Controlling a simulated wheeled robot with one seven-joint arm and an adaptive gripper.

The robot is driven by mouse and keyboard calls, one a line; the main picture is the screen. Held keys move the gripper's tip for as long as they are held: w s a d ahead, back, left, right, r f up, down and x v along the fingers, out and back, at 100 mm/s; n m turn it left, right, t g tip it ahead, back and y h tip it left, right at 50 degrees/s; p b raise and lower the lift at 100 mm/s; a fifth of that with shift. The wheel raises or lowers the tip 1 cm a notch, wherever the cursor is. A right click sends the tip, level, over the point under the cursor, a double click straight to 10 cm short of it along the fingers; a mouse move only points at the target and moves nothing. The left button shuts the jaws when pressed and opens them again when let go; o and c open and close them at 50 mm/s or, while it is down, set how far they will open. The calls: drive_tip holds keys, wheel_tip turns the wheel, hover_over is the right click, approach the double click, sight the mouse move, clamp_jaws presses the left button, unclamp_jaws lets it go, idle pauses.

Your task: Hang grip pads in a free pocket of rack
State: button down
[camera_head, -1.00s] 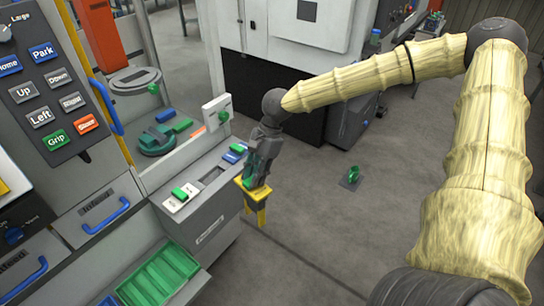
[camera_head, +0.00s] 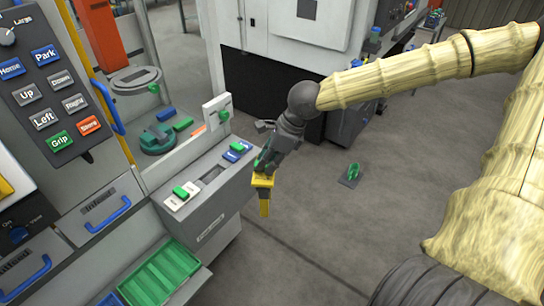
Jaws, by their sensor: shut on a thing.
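My gripper (camera_head: 267,168) is in the middle of the head view, pointing down. It is shut on a yellow piece (camera_head: 264,195), seemingly the grip pads, which hangs over the floor just right of the grey cabinet. The rack appears to be the grey unit (camera_head: 222,202) to its left. Its sloped top has a dark open pocket (camera_head: 212,174), a white part with a green block (camera_head: 182,194) in front, and blue-and-white parts (camera_head: 236,151) behind. The yellow piece is apart from the rack. My fingers hide its upper end.
A button panel (camera_head: 55,85) stands at the left. A green ribbed tray (camera_head: 160,274) is low in front. A white upright plate (camera_head: 216,111) rises behind the rack. A green object (camera_head: 352,173) lies on the open floor to the right.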

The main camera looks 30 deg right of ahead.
drive_tip(key=s+r+m, duration=0.1)
drive_tip(key=s+r+m+t+h, duration=0.1)
drive_tip(key=m, duration=0.1)
drive_tip(key=shift+a+r+m, duration=0.1)
drive_tip(key=shift+r+m, duration=0.2)
drive_tip(key=shift+r, duration=0.05)
drive_tip(key=shift+s+a+r+m+t+h+p, duration=0.2)
drive_tip(key=shift+s+r+m+h, duration=0.15)
drive_tip(key=shift+m, duration=0.3)
drive_tip(key=shift+s+a+r+m+t+h+p, duration=0.15)
drive_tip(key=shift+s+r+m+h+p, duration=0.2)
drive_tip(key=shift+m, duration=0.3)
drive_tip(key=shift+w+a+b, duration=0.2)
drive_tip(key=shift+w+b, duration=0.35)
drive_tip(key=shift+w, duration=0.2)
drive_tip(key=w+a+b, duration=0.2)
drive_tip(key=w+a, duration=0.2)
drive_tip(key=w, duration=0.7)
drive_tip(key=w+a+b, duration=0.2)
drive_tip(key=w+a, duration=0.2)
drive_tip(key=w, duration=0.8)
drive_tip(key=shift+a, duration=0.2)
drive_tip(key=shift+r, duration=0.1)
drive_tip(key=shift+f, duration=0.75)
wheel_tip(320, 180, down, 7)
drive_tip(key=b, duration=0.3)
drive_tip(key=shift+f+b, duration=0.15)
drive_tip(key=shift+b, duration=0.2)
idle(1.4)
